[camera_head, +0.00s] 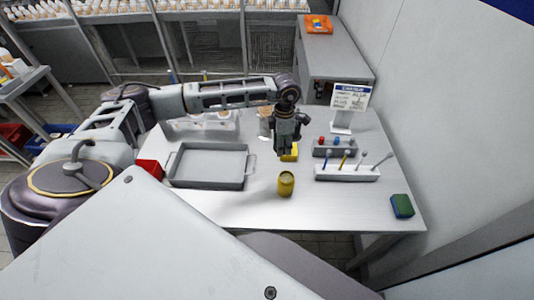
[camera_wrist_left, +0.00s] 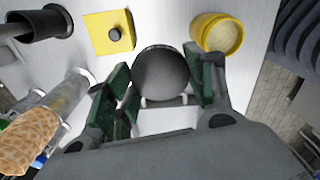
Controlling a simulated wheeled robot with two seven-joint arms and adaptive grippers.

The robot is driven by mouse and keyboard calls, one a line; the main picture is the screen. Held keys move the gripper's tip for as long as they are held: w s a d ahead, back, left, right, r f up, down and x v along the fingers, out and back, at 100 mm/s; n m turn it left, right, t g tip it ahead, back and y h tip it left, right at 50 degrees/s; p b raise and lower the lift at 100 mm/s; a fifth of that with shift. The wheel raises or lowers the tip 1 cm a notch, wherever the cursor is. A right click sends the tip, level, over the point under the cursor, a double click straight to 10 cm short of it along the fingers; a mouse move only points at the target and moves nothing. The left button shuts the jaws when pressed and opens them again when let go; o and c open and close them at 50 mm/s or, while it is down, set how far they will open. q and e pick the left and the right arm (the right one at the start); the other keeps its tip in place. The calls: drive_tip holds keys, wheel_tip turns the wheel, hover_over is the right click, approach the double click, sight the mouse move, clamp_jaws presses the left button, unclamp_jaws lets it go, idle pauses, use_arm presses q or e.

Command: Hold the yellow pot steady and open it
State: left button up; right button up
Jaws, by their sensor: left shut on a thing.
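The yellow pot (camera_head: 285,184) stands upright on the table in front of my left gripper (camera_head: 289,149). It also shows in the left wrist view (camera_wrist_left: 218,36), where its top is open and a pale yellow surface shows inside. A flat yellow square piece with a dark knob (camera_wrist_left: 111,32) lies apart from the pot; a yellow piece (camera_head: 289,156) shows by the gripper in the head view. In the left wrist view my left gripper (camera_wrist_left: 165,78) is shut on a dark grey round thing (camera_wrist_left: 162,73). The pot is outside its fingers. My right gripper is out of view.
A grey tray (camera_head: 207,184) takes up the table's left part, with a red box (camera_head: 149,167) beside it. A grey rack (camera_head: 334,151), a white holder with sticks (camera_head: 347,174), a sign (camera_head: 350,97) and a green-blue sponge (camera_head: 402,206) are at right.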

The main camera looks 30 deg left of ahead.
use_arm(q)
drive_tip(key=n, duration=0.2)
drive_tip(key=a+f+n+b, duration=0.1)
drive_tip(key=n, duration=0.1)
drive_tip(key=f+n, duration=0.1)
drive_tip(key=n, duration=0.1)
drive_tip(key=shift+s+a+f+b, duration=0.1)
drive_tip(key=shift+a+f+b, duration=0.1)
drive_tip(key=shift+a+b, duration=0.15)
drive_tip(key=n, duration=0.2)
drive_tip(key=a+f+n+b, duration=0.1)
drive_tip(key=n, duration=0.2)
drive_tip(key=shift+s+a+f+n, duration=0.15)
drive_tip(key=shift+a+f+n, duration=0.05)
drive_tip(key=shift+f+n, duration=0.2)
hover_over(273, 168)
wheel_tip(273, 168, down, 6)
drive_tip(key=shift+r, duration=0.2)
drive_tip(key=shift+d+f, duration=0.1)
drive_tip(key=shift+f, duration=0.2)
drive_tip(key=shift+f+p, duration=0.45)
drive_tip(key=shift+f, duration=1.4)
